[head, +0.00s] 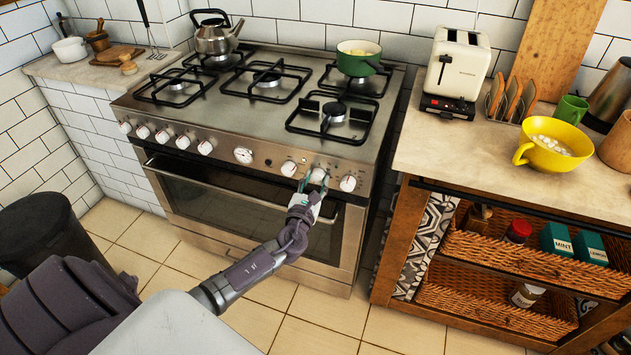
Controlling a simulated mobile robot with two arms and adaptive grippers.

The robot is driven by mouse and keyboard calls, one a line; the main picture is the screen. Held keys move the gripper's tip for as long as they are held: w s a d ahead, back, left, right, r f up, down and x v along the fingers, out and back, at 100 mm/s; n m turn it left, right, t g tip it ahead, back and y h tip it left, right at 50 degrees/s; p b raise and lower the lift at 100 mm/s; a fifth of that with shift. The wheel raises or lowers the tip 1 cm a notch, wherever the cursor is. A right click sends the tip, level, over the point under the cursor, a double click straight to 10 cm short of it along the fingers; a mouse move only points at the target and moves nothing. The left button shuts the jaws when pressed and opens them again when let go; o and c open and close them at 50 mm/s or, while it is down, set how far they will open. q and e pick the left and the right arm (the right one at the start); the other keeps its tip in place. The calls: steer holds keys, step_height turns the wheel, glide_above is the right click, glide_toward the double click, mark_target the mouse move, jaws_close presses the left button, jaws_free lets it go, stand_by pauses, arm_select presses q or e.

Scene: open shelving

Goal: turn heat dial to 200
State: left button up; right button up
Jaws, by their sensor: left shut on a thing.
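The stove (250,130) has a row of white dials along its front panel. My left arm reaches in from the lower left, and my left gripper (313,184) is shut on a white dial (318,175), the second from the right end. The fingers cover part of this dial, and its markings are too small to read. Another white dial (348,183) is just to the right, and one (288,168) is just to the left. A larger round white dial (243,155) sits near the panel's middle. My right gripper is not in view.
The oven door handle (215,188) runs below the dials. A kettle (215,35) and a green pot (359,57) stand on the hob. The counter at right holds a toaster (457,68) and a yellow bowl (552,144). A dark bin (47,235) stands at left.

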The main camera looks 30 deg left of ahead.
arm_select(q)
steer(key=shift+f, duration=0.1)
steer(key=o, duration=1.1)
steer(key=shift+o, duration=0.2)
steer(key=shift+s+d, duration=0.1)
steer(key=shift+s, duration=0.1)
steer(key=v, duration=1.1)
steer(key=shift+s, duration=0.3)
